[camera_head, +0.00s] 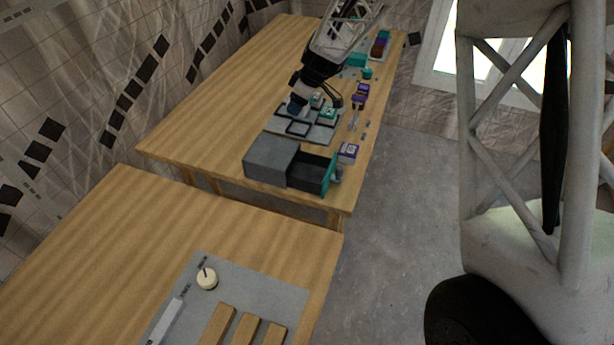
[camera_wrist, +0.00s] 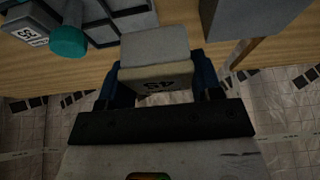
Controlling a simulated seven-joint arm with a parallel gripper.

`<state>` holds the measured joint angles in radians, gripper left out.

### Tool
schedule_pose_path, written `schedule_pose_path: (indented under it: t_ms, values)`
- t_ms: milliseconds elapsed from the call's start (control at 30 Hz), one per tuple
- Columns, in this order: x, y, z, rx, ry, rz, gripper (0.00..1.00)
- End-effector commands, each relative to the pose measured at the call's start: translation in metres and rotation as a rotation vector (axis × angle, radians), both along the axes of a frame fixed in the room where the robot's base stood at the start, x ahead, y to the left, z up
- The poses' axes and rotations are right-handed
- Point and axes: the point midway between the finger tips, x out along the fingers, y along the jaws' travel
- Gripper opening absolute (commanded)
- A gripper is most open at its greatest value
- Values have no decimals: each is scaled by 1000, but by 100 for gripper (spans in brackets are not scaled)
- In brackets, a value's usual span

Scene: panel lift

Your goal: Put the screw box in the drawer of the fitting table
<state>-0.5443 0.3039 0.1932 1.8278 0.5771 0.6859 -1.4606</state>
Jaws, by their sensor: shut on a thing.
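My gripper (camera_head: 298,106) is over the grey tray on the far table. In the wrist view its blue fingers are shut on a small grey-and-beige box (camera_wrist: 156,48) with a dark, upside-down label. I cannot tell for sure whether this is the screw box. In the head view the held box is hardly visible. The drawer (camera_head: 308,174) with a teal front is pulled out of the grey cabinet (camera_head: 270,158), at the near right of the fitting table (camera_head: 225,100). The drawer's dark inside looks empty. The cabinet's grey body shows at upper right in the wrist view (camera_wrist: 245,16).
The grey tray (camera_head: 282,140) has dark square frames and several small teal-topped items. A purple-and-white box (camera_head: 348,152) stands close beside the open drawer. More purple boxes (camera_head: 362,89) line the right edge. A nearer table (camera_head: 110,240) holds a grey mat with wooden blocks.

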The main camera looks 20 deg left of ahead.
Motion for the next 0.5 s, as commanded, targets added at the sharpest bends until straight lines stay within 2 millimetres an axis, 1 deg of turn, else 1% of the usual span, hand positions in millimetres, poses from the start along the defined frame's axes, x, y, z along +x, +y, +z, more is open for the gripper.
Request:
schedule_pose_path:
  t_ms: [33, 100, 500]
  values:
    - [-10, -5, 1, 0, -1, 0, 23]
    - [-23, -12, 0, -2, -1, -1, 23]
    - [-97, -54, -11, -11, -4, -6, 23]
